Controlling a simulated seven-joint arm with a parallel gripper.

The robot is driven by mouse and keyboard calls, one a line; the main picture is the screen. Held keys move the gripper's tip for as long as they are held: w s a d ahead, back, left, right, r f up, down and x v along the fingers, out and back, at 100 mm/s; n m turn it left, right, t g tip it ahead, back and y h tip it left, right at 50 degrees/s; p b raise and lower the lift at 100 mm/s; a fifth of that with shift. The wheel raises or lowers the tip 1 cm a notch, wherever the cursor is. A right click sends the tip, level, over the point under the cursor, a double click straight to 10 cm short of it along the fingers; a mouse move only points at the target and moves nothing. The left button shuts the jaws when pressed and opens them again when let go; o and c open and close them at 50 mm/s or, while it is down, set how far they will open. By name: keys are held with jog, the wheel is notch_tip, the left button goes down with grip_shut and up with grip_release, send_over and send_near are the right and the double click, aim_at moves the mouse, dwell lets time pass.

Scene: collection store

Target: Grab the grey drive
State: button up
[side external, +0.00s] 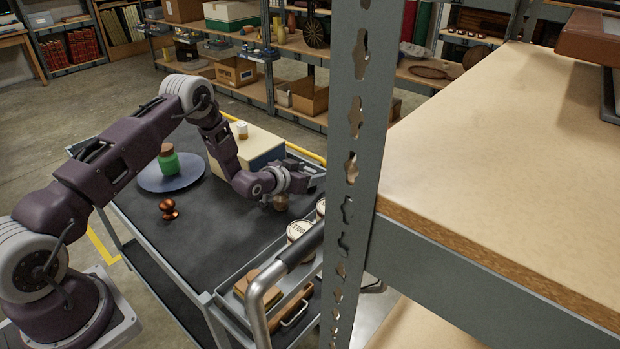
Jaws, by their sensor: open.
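My gripper (306,181) is over the right part of the dark cart top (215,238), close to the grey shelf post. It is open; its fingertips are small and partly hidden, and I see nothing held between them. A small brownish rounded object (280,202) stands just below my wrist; I cannot tell if they touch. I cannot make out a grey drive anywhere in this view; the post hides part of the cart's right side.
A blue round plate (150,181) carries a green jar (168,160). A copper-coloured knobbed object (168,209), a cream-topped box (262,150) and pale-lidded tins (298,229) are also on the cart. The shelf post (352,130) and cart handle (262,300) stand in front.

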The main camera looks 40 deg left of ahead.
grip_shut()
dwell(0.3)
